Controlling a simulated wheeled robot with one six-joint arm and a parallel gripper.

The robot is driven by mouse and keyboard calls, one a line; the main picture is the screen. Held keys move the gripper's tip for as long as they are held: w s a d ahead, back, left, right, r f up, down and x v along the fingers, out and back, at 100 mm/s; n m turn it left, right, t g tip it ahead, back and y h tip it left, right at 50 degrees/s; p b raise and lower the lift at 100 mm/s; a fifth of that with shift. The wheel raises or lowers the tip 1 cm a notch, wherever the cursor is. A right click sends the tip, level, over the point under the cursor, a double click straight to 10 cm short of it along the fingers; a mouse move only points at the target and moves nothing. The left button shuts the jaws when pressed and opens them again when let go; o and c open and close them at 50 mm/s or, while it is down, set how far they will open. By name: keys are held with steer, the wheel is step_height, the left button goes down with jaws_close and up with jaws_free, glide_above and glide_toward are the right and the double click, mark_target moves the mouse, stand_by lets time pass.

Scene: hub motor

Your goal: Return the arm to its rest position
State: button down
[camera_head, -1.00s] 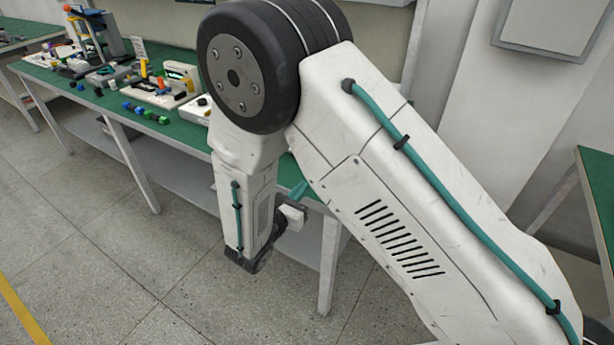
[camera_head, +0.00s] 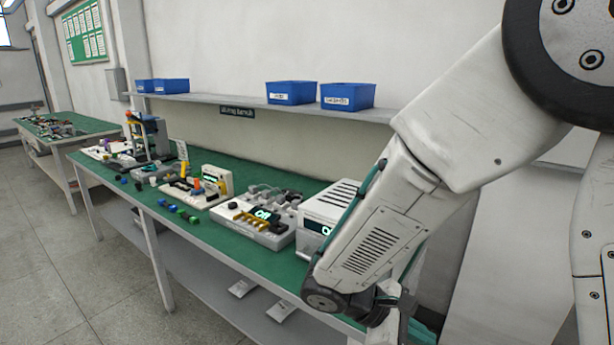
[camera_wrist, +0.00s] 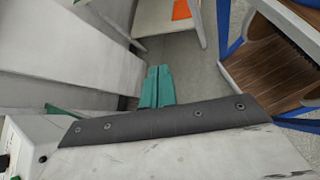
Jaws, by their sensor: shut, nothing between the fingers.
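My arm fills the right of the head view, with its forearm hanging down in front of the right end of the green-topped bench (camera_head: 255,240). The wrist is at the lower right, and my gripper is mostly hidden behind it there. In the wrist view my gripper (camera_wrist: 156,88) shows as two teal fingers side by side, pressed together with nothing between them. The fingers are clear of the bench items.
White devices (camera_head: 258,218) and small coloured blocks (camera_head: 178,212) stand on the bench. Blue bins (camera_head: 291,93) sit on the wall shelf above. The wrist view shows a slatted brown thing with a blue frame (camera_wrist: 268,65) at right. Floor at left is clear.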

steer(key=s+d+r+m+t+y, duration=0.1)
steer(key=s+d+r+m+y, duration=0.2)
steer(key=s+r+m+y, duration=0.2)
steer(key=s+d+r+m+t+y, duration=0.1)
steer(key=s+d+r+m+y, duration=0.2)
steer(key=s+r+m+y, duration=0.3)
step_height(320, 180, up, 4)
steer(key=s+m, duration=0.1)
steer(key=s, duration=0.2)
steer(key=shift+d+f+m+t, duration=0.15)
steer(key=shift+f+m+t, duration=0.15)
steer(key=shift+m, duration=0.1)
stand_by(0.8)
